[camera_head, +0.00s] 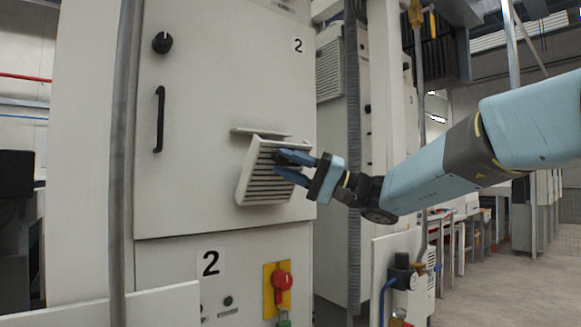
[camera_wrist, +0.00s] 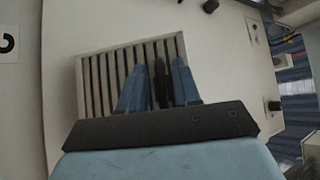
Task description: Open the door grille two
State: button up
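The door grille two (camera_head: 262,187) is a pale louvred cover on the light grey cabinet door (camera_head: 215,75) marked with a 2. In the head view it stands tilted out from the door, below a small ledge. My gripper (camera_head: 283,165) is at the upper right part of the grille, with its blue fingers over the slats. In the wrist view the grille (camera_wrist: 97,80) fills the upper middle, and the two blue fingers of my gripper (camera_wrist: 160,80) are spread apart with a dark part between them. Whether the fingertips touch the grille cannot be told.
A black door handle (camera_head: 159,119) and a round black knob (camera_head: 161,43) are at the left of the door. A red and yellow switch (camera_head: 281,282) sits below. A vertical grey pipe (camera_head: 121,160) stands at the left. Open floor lies at the right.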

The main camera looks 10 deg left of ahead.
jog(key=v, duration=1.4)
jog(key=shift+a, duration=0.1)
